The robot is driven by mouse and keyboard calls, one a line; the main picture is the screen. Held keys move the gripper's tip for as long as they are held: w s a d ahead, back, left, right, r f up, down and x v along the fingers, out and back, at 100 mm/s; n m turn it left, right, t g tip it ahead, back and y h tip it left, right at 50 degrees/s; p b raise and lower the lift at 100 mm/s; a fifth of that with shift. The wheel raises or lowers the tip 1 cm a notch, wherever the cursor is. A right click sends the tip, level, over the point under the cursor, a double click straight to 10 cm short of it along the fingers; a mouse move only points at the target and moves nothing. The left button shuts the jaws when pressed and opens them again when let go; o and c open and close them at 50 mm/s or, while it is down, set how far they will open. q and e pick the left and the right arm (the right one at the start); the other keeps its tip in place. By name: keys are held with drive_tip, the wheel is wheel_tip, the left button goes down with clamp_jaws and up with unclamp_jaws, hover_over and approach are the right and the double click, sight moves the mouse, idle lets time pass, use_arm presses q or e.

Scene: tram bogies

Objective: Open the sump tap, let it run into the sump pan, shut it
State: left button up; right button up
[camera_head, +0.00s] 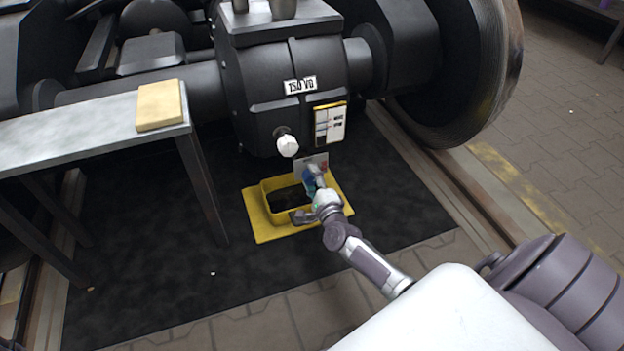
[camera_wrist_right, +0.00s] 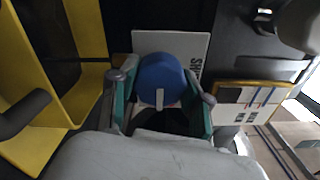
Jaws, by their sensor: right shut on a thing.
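The black gear case (camera_head: 265,85) hangs above the floor. Low on it, a round blue knob (camera_wrist_right: 160,78) with a white mark, apparently the tap handle, sits before a white plate (camera_head: 303,161); the plate's lettering is partly hidden in the right wrist view (camera_wrist_right: 150,40). My right gripper (camera_head: 314,174) is shut on the blue knob, one finger on each side (camera_wrist_right: 162,90). The yellow sump pan (camera_head: 262,222) is on the dark mat below; its wall also shows in the right wrist view (camera_wrist_right: 90,35). Its inside is dark, and no flow is visible. My left gripper is out of view.
A white knob (camera_head: 288,146) and a yellow-edged label (camera_head: 330,122) are on the case above the tap. A bench (camera_head: 70,130) with a tan block (camera_head: 159,105) stands left. A large wheel (camera_head: 480,70) is at right. The dark mat (camera_head: 150,260) left of the pan is mostly clear.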

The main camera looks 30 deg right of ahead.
drive_tip(key=shift+f, duration=0.1)
idle(0.3)
drive_tip(key=o, duration=1.2)
drive_tip(key=shift+c, duration=0.2)
